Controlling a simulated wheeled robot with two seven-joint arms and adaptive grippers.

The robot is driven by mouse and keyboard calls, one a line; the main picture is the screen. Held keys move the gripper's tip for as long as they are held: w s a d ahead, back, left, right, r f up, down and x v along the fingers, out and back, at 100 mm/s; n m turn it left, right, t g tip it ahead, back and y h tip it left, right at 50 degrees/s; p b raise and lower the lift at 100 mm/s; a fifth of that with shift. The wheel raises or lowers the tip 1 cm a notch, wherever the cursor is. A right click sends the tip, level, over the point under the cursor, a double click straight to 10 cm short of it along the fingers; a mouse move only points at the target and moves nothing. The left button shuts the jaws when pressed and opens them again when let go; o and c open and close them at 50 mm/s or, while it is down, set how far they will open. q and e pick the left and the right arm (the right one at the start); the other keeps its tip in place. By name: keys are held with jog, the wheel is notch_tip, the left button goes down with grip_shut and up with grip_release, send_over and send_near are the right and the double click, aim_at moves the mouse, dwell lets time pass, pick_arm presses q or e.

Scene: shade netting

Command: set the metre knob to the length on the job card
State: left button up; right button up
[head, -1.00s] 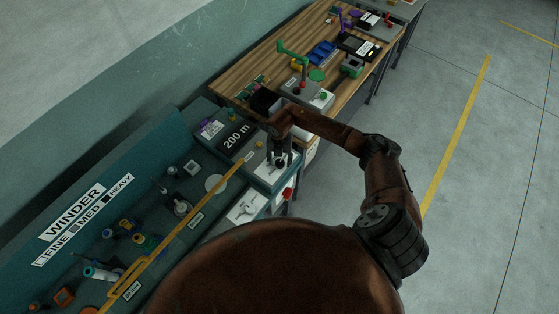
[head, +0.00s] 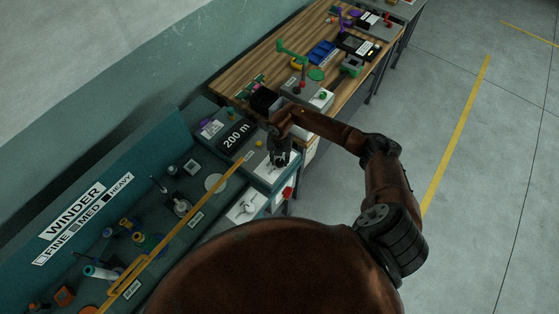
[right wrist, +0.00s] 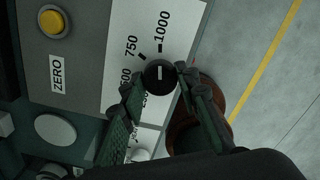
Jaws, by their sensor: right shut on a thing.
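The metre knob (right wrist: 158,76) is round and black with a white line on its top, which runs about vertically in the right wrist view. It sits on a white scale plate (right wrist: 122,38) marked 1000, 750 and 500; lower marks are partly hidden by a finger. My right gripper (right wrist: 157,84) is shut on the knob, one finger on each side. In the head view my right gripper (head: 280,158) is over the panel end and hides the knob. A black panel (head: 235,135) reads "200 m". I cannot tell which thing is the job card. My left gripper is not in view.
A yellow button (right wrist: 52,21) marked ZERO is near the knob. The teal winder bench (head: 150,225) holds several small parts and a yellow rail. A wooden table (head: 275,62) with boxes and tools stands behind. The floor (head: 470,170) on the right is clear.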

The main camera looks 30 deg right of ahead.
jog(key=shift+f+n, duration=0.1)
jog(key=shift+n, duration=0.2)
jog(key=shift+d+n+b, duration=0.1)
jog(key=shift+n+b, duration=0.4)
jog(key=shift+b, duration=0.2)
jog(key=n+b, duration=0.2)
jog(key=n, duration=0.1)
jog(key=shift+f, duration=0.1)
jog(key=n+b, duration=0.3)
jog(key=n, duration=0.1)
jog(key=n+b, duration=0.4)
jog(key=n, duration=0.2)
pick_arm(q)
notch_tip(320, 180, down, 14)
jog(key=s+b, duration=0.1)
jog(key=b, duration=0.2)
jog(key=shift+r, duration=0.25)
pick_arm(e)
jog(key=shift+n, duration=2.5)
jog(key=shift+r, duration=0.2)
